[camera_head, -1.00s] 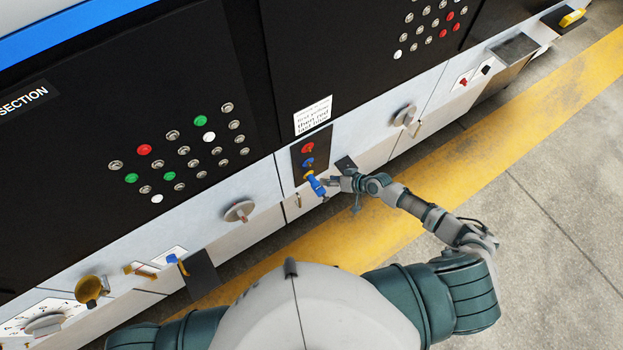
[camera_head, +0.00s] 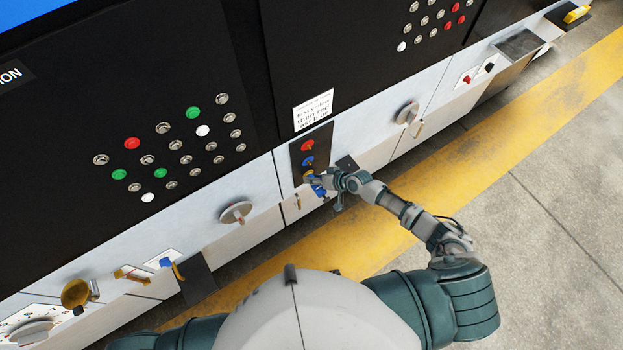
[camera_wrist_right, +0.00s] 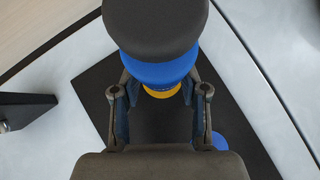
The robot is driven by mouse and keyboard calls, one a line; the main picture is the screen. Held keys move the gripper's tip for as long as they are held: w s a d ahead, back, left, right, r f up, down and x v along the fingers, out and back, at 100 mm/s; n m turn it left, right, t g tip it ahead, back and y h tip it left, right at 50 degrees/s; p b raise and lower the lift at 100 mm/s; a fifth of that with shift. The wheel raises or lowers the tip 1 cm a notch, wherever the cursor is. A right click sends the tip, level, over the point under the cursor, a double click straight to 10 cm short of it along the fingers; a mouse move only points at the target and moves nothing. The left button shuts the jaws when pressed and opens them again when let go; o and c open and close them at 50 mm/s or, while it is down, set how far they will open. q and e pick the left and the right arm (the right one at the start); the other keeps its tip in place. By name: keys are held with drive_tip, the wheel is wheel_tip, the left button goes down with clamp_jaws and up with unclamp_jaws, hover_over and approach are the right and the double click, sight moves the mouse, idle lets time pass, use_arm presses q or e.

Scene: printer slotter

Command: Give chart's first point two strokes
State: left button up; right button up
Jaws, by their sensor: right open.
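The chart (camera_head: 313,110) is a white printed note on the machine front; its lines read roughly "first yellow, then red, last blue". Below it a dark panel carries a red button (camera_head: 307,146), a blue button (camera_head: 307,161) and a yellow button (camera_head: 307,175). My right gripper (camera_head: 315,180) is open at the yellow button and partly covers it; I cannot tell whether they touch. In the right wrist view, yellow (camera_wrist_right: 163,91) shows beyond the fingers, behind a blue round shape (camera_wrist_right: 158,70) and a large dark one. My left gripper is out of view.
A blue part (camera_head: 319,190) sits just below the gripper. A round knob (camera_head: 236,212) is left of the panel, another (camera_head: 406,112) right of it.

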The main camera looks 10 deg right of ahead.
clamp_jaws()
drive_tip(key=shift+s, duration=0.15)
drive_tip(key=shift+s+d+p, duration=0.25)
drive_tip(key=shift+s+p, duration=0.05)
drive_tip(key=shift+s, duration=0.4)
drive_tip(key=shift+s+d+p, duration=0.25)
drive_tip(key=shift+s+d, duration=0.05)
drive_tip(key=shift+s, duration=0.4)
drive_tip(key=shift+s+d+p, duration=0.25)
drive_tip(key=shift+s+p, duration=0.05)
drive_tip(key=shift+s, duration=0.4)
